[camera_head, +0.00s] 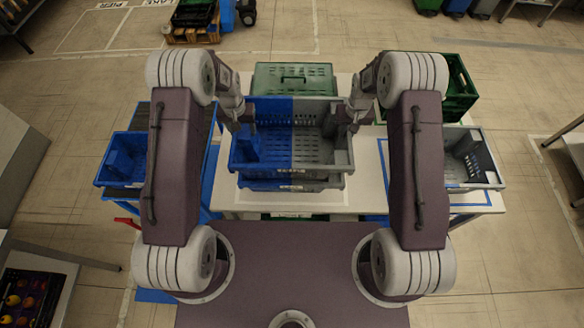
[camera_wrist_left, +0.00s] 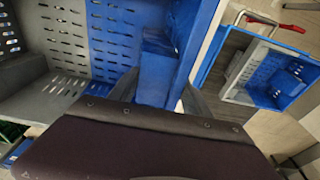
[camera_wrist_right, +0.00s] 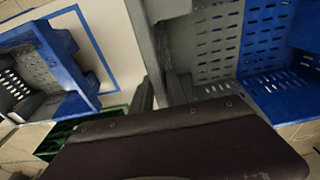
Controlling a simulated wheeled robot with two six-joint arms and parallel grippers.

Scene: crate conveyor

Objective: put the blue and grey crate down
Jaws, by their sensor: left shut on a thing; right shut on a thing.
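The blue and grey crate (camera_head: 292,172) is in the middle of the head view, blue on its left half and grey on its right. It sits upright above another blue and grey crate (camera_head: 290,186); whether the two touch I cannot tell. My left gripper (camera_head: 238,122) is shut on the crate's blue left side wall, also close up in the left wrist view (camera_wrist_left: 158,75). My right gripper (camera_head: 348,122) is shut on its grey right side wall, also close up in the right wrist view (camera_wrist_right: 160,60). The crate looks empty.
A blue and grey crate (camera_head: 112,182) stands to the left and a grey, blue and black one (camera_head: 492,184) to the right. A green crate (camera_head: 294,66) is behind the held crate, another (camera_head: 458,75) at the back right. Bare white table (camera_head: 372,200) shows right of the stack.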

